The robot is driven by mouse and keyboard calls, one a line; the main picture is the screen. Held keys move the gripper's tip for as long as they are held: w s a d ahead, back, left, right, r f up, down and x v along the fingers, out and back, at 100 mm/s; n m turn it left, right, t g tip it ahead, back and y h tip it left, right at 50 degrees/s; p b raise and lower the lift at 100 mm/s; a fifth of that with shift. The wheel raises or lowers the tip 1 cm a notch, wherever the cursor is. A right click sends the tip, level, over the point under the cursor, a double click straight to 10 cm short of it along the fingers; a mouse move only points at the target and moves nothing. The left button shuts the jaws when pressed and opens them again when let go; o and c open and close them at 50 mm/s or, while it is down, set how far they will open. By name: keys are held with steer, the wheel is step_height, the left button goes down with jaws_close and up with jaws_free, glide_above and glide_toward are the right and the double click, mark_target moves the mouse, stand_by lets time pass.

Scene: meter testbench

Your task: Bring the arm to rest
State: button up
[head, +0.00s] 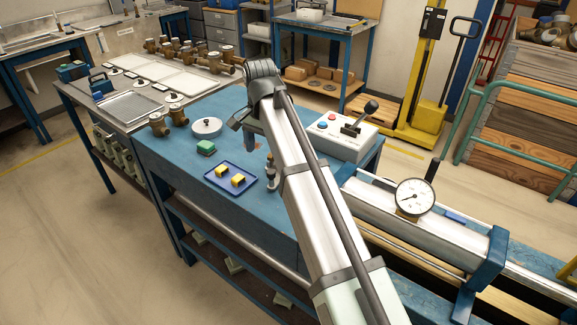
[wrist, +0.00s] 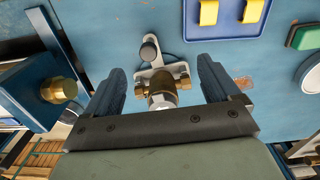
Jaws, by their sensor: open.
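My arm (head: 305,185) reaches up across the head view and bends down at its far end over the blue bench. My gripper (wrist: 162,68) is open in the wrist view, with its two dark blue fingers spread apart. A brass fitting on a metal bracket (wrist: 163,84) shows between the fingers, and I see no finger touching it. How far the fingers are above it I cannot tell. In the head view the fingertips are mostly hidden behind the arm.
The blue bench (head: 180,155) carries a blue tray (head: 246,187) with yellow blocks, a green block (head: 206,147), a white round dish (head: 207,127) and a control box (head: 341,137) with a lever. A dial gauge (head: 413,197) stands on the rig at right.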

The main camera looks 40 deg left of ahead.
mark_target(271, 171)
steer(key=shift+d+r, duration=0.95)
steer(key=shift+r, duration=0.3)
steer(key=shift+f, duration=2.85)
steer(key=shift+f, duration=1.15)
steer(key=shift+c, duration=0.2)
steer(key=c, duration=0.4)
